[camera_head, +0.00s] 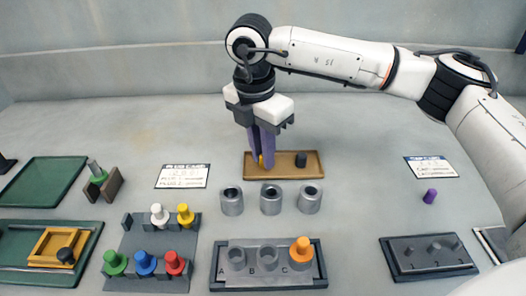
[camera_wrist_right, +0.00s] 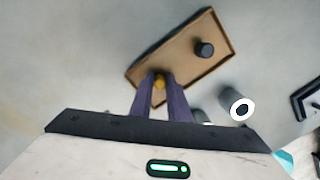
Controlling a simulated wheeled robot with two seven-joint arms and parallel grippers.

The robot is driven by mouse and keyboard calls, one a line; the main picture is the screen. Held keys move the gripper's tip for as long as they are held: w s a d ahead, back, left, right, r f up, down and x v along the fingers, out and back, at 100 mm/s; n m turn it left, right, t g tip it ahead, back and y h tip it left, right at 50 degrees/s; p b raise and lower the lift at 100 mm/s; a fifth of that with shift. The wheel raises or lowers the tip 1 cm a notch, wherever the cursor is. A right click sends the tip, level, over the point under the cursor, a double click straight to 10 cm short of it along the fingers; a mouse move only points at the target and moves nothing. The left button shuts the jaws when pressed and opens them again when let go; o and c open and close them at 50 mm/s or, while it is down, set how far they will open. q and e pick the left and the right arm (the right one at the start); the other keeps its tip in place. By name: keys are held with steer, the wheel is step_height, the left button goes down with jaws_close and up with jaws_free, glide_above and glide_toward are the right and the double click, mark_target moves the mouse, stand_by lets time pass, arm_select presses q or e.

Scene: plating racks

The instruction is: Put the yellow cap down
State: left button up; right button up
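The yellow cap (camera_wrist_right: 160,82) is small and sits between the fingertips of my right gripper (camera_wrist_right: 160,88) in the right wrist view. In the head view the right gripper (camera_head: 263,160) points down over the left part of the brown tray (camera_head: 288,173), and only a sliver of the yellow cap (camera_head: 261,161) shows between its purple fingers. The fingers look closed on the cap. I cannot tell whether the cap touches the tray floor. A dark cap (camera_head: 301,160) stands in the tray's right part. My left gripper is not in view.
Several grey metal cylinders (camera_head: 271,199) stand just in front of the tray. A rack (camera_head: 129,243) with coloured pegs is at front left. A labelled rack (camera_head: 268,282) holds an orange-topped piece (camera_head: 302,249). A purple piece (camera_head: 430,196) stands at right. The tray's middle is clear.

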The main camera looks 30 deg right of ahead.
steer(key=o, duration=0.3)
step_height(320, 180, up, 12)
steer(key=a, duration=0.1)
steer(key=shift+s+a+r, duration=0.15)
steer(key=shift+s+a, duration=0.05)
steer(key=shift+s, duration=0.05)
stand_by(0.6)
